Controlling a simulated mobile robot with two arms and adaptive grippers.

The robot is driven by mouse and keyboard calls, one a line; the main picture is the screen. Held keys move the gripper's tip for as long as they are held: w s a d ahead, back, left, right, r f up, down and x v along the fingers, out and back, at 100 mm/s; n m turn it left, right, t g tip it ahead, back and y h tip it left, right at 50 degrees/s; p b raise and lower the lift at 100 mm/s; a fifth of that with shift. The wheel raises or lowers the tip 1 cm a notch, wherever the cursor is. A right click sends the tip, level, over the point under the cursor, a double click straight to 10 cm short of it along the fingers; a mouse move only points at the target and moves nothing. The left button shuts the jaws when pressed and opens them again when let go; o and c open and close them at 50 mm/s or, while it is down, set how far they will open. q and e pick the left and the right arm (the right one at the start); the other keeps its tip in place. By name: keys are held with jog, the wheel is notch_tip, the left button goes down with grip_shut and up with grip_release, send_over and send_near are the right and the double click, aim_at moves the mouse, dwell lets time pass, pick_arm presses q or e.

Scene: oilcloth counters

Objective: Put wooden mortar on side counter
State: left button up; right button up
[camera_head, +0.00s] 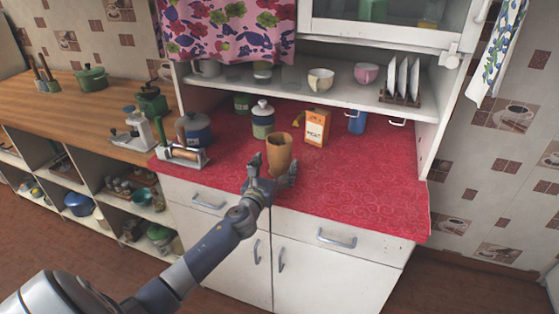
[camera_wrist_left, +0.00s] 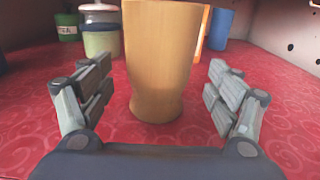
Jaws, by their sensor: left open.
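The wooden mortar (camera_head: 279,154) stands upright on the red oilcloth counter (camera_head: 360,190), near its middle. In the left wrist view the mortar (camera_wrist_left: 160,60) is tall, tan and slightly flared, with its top cut off by the frame. My left gripper (camera_head: 272,172) is open at the mortar's near side. In the wrist view its two fingers (camera_wrist_left: 160,92) stand to the left and right of the mortar, with a gap on both sides. The wooden side counter (camera_head: 62,100) is at the left. My right gripper is not in view.
Behind the mortar stand a lidded green-and-white jar (camera_head: 262,122), an orange box (camera_head: 316,128) and a blue cup (camera_head: 357,122). A blue pot (camera_head: 194,130) and a metal-and-wood tool (camera_head: 182,155) are at the red counter's left end. A kitchen scale (camera_head: 135,132) and green pots (camera_head: 92,79) occupy the side counter. The red counter's right part is clear.

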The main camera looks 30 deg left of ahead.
pick_arm(q)
jog(key=x, duration=0.4)
jog(key=shift+s, duration=0.1)
jog(key=shift+r, duration=0.1)
jog(key=c, duration=1.4)
